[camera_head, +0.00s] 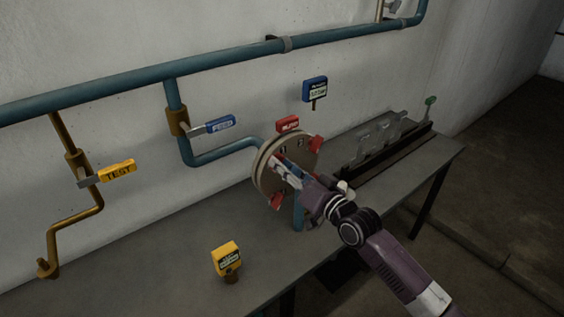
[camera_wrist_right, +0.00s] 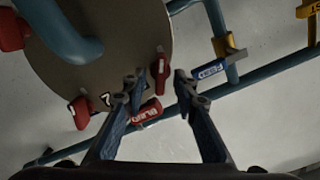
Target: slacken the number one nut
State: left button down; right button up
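The round grey flange (camera_head: 268,165) stands upright above the bench, with red nuts around its rim. In the head view one red nut (camera_head: 316,144) is at upper right and another red nut (camera_head: 275,201) at lower left. My right gripper (camera_head: 281,172) is in front of the flange face. In the right wrist view its fingers (camera_wrist_right: 159,80) are apart, with a red nut (camera_wrist_right: 161,67) showing between the tips; contact cannot be told. Another red nut (camera_wrist_right: 80,112) is left of the fingers, near a small white number mark. I cannot tell which nut is number one. My left gripper is out of view.
A red tag (camera_head: 288,124) sits atop the flange. Teal pipes (camera_head: 200,65) and valves with blue (camera_head: 221,124) and yellow (camera_head: 118,170) handles line the wall behind. A yellow tag (camera_head: 227,257) stands on the bench (camera_head: 180,260); a rack (camera_head: 385,140) is at right.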

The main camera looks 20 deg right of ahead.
jog(key=shift+w+a, duration=0.15)
jog(key=shift+w, duration=0.15)
jog(key=shift+c, duration=0.3)
grip_shut()
